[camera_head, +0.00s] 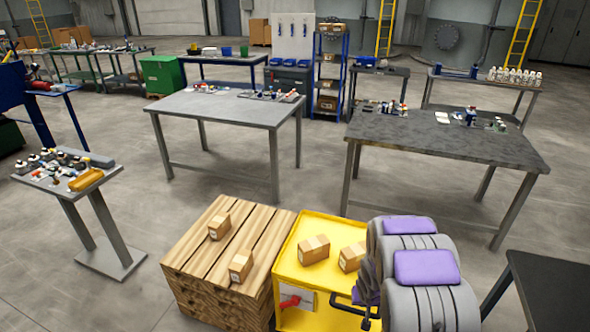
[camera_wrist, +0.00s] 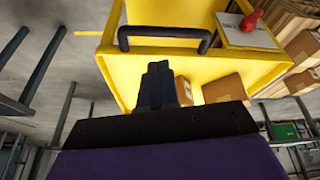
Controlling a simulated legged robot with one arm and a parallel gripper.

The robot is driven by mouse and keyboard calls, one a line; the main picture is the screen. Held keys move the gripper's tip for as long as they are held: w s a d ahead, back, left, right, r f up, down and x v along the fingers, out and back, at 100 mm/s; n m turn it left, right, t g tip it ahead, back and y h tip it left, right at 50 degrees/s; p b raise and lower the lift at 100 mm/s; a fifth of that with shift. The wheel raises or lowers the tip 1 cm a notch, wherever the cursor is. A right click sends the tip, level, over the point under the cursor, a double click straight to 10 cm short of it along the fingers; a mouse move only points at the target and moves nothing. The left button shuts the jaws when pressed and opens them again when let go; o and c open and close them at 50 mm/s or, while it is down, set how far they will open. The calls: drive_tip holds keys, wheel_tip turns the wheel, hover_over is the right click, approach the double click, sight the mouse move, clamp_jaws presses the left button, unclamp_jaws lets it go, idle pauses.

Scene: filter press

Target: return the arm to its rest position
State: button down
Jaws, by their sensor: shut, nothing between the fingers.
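My arm, with grey and purple links (camera_head: 425,268), is folded at the lower right of the head view, beside the right side of the yellow cart (camera_head: 292,262). My gripper (camera_wrist: 157,68) shows in the wrist view as dark fingers close together. It is shut and empty. In that view the fingers overlap the yellow cart (camera_wrist: 215,65), just beside its black handle (camera_wrist: 165,32). I cannot tell how far apart they are. In the head view the gripper is mostly hidden by the arm.
Cardboard boxes (camera_head: 314,249) lie on the cart, and a red handle (camera_head: 289,301) is on its front. A wooden pallet stack (camera_head: 195,258) with small boxes stands left of it. A grey table (camera_head: 225,108) and a dark table (camera_head: 440,137) stand beyond, with open floor between.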

drive_tip(key=s+r+g+h, duration=0.1)
drive_tip(key=s+r, duration=0.6)
drive_tip(key=r, duration=0.3)
drive_tip(key=s+r+g, duration=0.2)
drive_tip(key=s+r, duration=0.5)
drive_tip(key=r, duration=0.4)
drive_tip(key=s+a+r+g, duration=0.1)
drive_tip(key=s+r, duration=0.3)
drive_tip(key=s, duration=0.4)
drive_tip(key=s+a+r+g+y, duration=0.1)
drive_tip(key=s+a+r, duration=0.2)
drive_tip(key=s, duration=0.6)
drive_tip(key=s+a+r+n+g, duration=0.1)
drive_tip(key=s+a+r, duration=0.3)
drive_tip(key=s, duration=0.5)
drive_tip(key=shift+a+r+y, duration=0.2)
drive_tip(key=shift+r+y, duration=0.1)
drive_tip(key=shift+y, duration=0.1)
